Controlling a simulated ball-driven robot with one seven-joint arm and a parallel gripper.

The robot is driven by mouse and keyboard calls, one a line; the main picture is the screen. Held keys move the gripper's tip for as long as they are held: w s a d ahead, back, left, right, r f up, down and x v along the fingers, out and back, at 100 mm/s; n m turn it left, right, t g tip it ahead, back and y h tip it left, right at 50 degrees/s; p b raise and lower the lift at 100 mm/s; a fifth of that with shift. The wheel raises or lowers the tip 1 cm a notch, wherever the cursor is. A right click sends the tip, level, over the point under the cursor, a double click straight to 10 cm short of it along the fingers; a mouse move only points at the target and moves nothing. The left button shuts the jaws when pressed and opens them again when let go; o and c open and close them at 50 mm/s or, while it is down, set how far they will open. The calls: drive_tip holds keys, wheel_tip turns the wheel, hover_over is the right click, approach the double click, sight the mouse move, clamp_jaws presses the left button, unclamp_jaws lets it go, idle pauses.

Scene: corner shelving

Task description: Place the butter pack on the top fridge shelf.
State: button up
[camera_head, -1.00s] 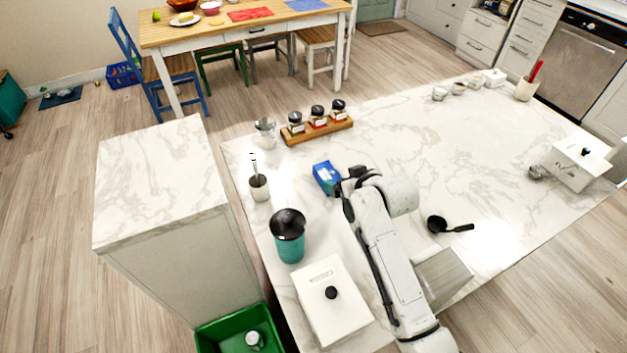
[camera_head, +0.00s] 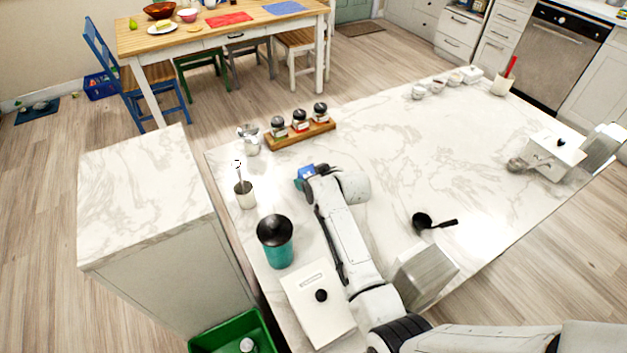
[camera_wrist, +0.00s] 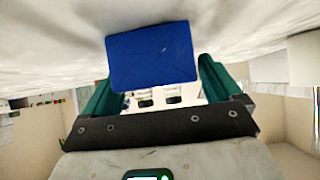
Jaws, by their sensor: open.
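The blue pack, which I take to be the butter pack (camera_head: 304,171), lies on the white marble counter (camera_head: 385,160). My gripper (camera_head: 312,182) is at it, coming from the near side, and hides part of it in the head view. In the wrist view the blue pack (camera_wrist: 152,55) shows its flat face between the two green fingers of my gripper (camera_wrist: 157,90). The fingers are open, with a gap visible at the right finger; contact at the left finger I cannot tell. No fridge shelf shows in either view.
A wooden rack with spice jars (camera_head: 300,132), a utensil cup (camera_head: 245,196), a teal canister (camera_head: 276,243) and a white lidded box (camera_head: 318,305) stand around. A black ladle (camera_head: 432,221) lies to the right. The counter's middle is clear.

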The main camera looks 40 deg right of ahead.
drive_tip(key=shift+w+f, duration=0.15)
drive_tip(key=c, duration=1.1)
drive_tip(key=shift+c, duration=1.2)
drive_tip(key=shift+r, duration=0.2)
